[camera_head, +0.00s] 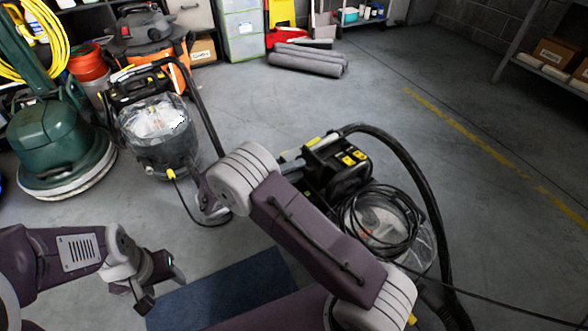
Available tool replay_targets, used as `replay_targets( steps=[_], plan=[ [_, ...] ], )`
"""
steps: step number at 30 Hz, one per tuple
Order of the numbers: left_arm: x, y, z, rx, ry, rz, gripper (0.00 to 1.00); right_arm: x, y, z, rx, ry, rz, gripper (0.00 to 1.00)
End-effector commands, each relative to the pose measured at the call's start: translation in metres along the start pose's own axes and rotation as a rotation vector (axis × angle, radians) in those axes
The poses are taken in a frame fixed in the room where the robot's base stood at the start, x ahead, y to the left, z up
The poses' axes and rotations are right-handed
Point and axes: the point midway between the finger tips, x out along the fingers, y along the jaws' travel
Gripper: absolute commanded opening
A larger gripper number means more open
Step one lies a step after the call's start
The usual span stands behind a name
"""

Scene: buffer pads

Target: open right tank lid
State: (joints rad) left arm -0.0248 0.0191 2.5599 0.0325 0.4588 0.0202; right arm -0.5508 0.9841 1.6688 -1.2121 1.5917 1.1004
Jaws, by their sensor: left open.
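Two black floor-cleaning machines with clear tanks stand on the floor. The right machine (345,172) has yellow buttons on its black head, and its clear tank (420,250) lies in front of that, under a coiled black cable (372,222). I cannot make out the lid's edge or whether it is open. My right arm crosses in front of this machine's left side, and its gripper is hidden. My left gripper (160,291) is open and empty, low at the left, apart from both machines. The left machine's clear tank (155,118) shows a whitish inside.
A blue mat (225,292) lies on the floor. A green floor scrubber (60,135) stands at the left. Grey rolls (308,60) lie at the back. A black hose (425,190) arches over the right machine. The floor at the right is mostly clear.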

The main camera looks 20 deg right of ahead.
Motion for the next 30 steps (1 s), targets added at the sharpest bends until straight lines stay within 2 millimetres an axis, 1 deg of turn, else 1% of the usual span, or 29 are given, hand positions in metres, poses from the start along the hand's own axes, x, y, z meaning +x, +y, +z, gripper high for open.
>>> replay_targets(
  steps=[5,8,11,15,18,21,24,30],
  plan=[
    [-0.001,0.0,0.0,0.0,0.0,0.0,0.57,-0.001,0.002,-0.001,0.003,0.002,0.001,0.32],
    [-0.005,0.0,-0.001,0.0,0.0,0.0,0.57,-0.008,0.004,-0.001,0.003,0.004,0.002,0.32],
    [-0.016,0.0,-0.002,0.0,0.0,0.0,0.57,-0.028,0.006,-0.002,0.002,0.007,0.002,0.32],
    [-0.028,0.001,-0.003,0.0,0.0,0.0,0.57,-0.06,0.006,-0.001,0.002,0.006,0.002,0.32],
    [-0.033,0.001,-0.003,0.0,0.0,0.0,0.57,-0.077,0.004,-0.001,0.002,0.004,0.002,0.32],
    [-0.035,0.001,-0.004,0.0,0.0,0.0,0.57,-0.087,0.003,0.0,0.002,0.003,0.001,0.32],
    [-0.035,0.001,-0.004,0.0,0.0,0.0,0.57,-0.091,0.001,0.0,0.002,0.001,0.001,0.32],
    [-0.034,0.001,-0.004,0.0,0.0,0.0,0.57,-0.091,0.001,0.0,0.002,0.0,0.001,0.32]
  ],
)
